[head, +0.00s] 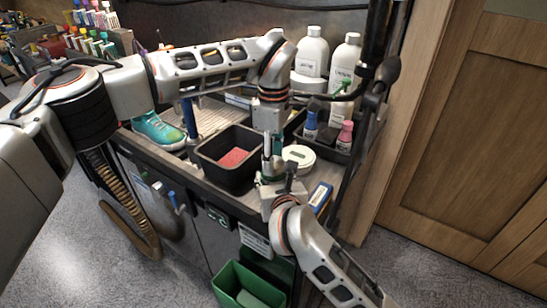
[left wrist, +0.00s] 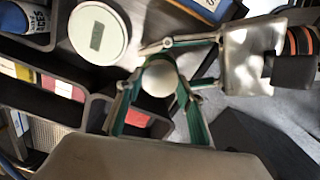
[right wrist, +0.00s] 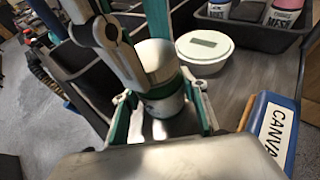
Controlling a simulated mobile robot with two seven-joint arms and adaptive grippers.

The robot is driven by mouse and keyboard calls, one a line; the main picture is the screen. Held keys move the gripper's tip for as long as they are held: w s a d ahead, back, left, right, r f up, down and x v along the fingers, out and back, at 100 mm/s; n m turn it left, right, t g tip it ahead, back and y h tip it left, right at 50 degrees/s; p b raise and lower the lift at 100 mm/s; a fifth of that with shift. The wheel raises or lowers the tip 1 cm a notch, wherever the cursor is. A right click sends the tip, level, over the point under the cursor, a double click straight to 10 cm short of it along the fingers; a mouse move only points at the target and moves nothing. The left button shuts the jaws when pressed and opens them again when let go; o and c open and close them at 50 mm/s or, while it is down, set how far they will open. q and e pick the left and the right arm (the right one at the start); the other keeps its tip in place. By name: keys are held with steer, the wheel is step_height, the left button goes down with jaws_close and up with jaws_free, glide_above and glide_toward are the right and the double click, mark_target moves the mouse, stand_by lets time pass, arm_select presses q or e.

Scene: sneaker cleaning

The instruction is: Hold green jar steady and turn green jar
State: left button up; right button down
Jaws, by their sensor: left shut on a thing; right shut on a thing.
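The green jar (right wrist: 166,106) stands upright at the front of the bench, with a white lid (right wrist: 155,57) and a green and white body. In the left wrist view its round white top (left wrist: 158,79) shows from above. My left gripper (head: 272,152) comes down from above and is shut on the jar's upper part at the lid. My right gripper (right wrist: 163,98) comes in from the front, lower down, and is shut around the jar's body. In the head view the jar is mostly hidden by the two grippers.
A white round tub (head: 299,157) stands close beside the jar. A black bin (head: 212,174) with a red pad (head: 233,158) is to the left. A blue box (head: 320,196) marked CANVAS lies right of my right gripper. A tray holds blue (head: 310,123) and pink bottles (head: 345,133) behind.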

arm_select(q)
steer(key=n, duration=0.7)
arm_select(e)
steer(key=shift+f, duration=0.1)
arm_select(q)
steer(key=n, duration=0.6)
steer(key=shift+n, duration=0.4)
steer(key=n, duration=0.7)
steer(key=shift+s, duration=0.1)
steer(key=n, duration=1.3)
steer(key=shift+r, duration=0.1)
steer(key=n, duration=0.8)
steer(key=shift+r, duration=0.15)
